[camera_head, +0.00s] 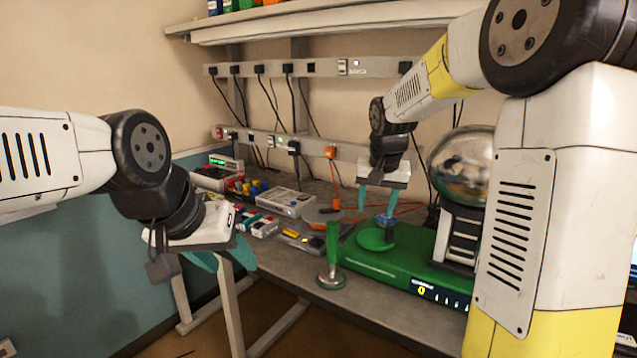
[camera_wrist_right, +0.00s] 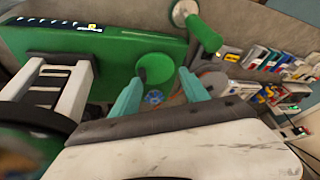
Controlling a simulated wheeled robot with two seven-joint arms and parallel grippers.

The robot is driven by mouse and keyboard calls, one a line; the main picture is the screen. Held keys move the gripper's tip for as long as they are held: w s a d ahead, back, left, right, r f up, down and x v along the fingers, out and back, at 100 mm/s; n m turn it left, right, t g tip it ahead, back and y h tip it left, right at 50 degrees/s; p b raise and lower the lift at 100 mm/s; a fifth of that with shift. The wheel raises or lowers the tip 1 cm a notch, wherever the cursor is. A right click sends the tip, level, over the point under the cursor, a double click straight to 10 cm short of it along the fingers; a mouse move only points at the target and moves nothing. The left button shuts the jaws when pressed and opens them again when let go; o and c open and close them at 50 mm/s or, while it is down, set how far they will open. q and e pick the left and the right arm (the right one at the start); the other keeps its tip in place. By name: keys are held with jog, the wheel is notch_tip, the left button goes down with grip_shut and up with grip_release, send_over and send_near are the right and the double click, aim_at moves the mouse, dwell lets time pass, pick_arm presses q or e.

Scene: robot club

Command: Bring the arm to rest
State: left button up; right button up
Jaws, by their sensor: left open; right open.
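My right gripper (camera_head: 376,201) hangs over the workbench with its teal fingers apart, pointing down. It is just above a small dark blue item (camera_head: 385,222) by the round green pad (camera_head: 376,239) of a green device (camera_head: 400,268).
A green-handled tool with a round base (camera_head: 332,277) stands at the bench's front edge. Meters and parts bins (camera_head: 285,201) crowd the bench's left. Power strips (camera_head: 320,67) with hanging cables line the wall.

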jog(key=s+r+n+t+y, duration=0.1)
jog(key=s+r+n+y, duration=0.1)
jog(key=s, duration=2.3)
jog(key=shift+s+d+r+n+t, duration=0.3)
jog(key=shift+r+t, duration=0.1)
jog(key=shift+r, duration=0.1)
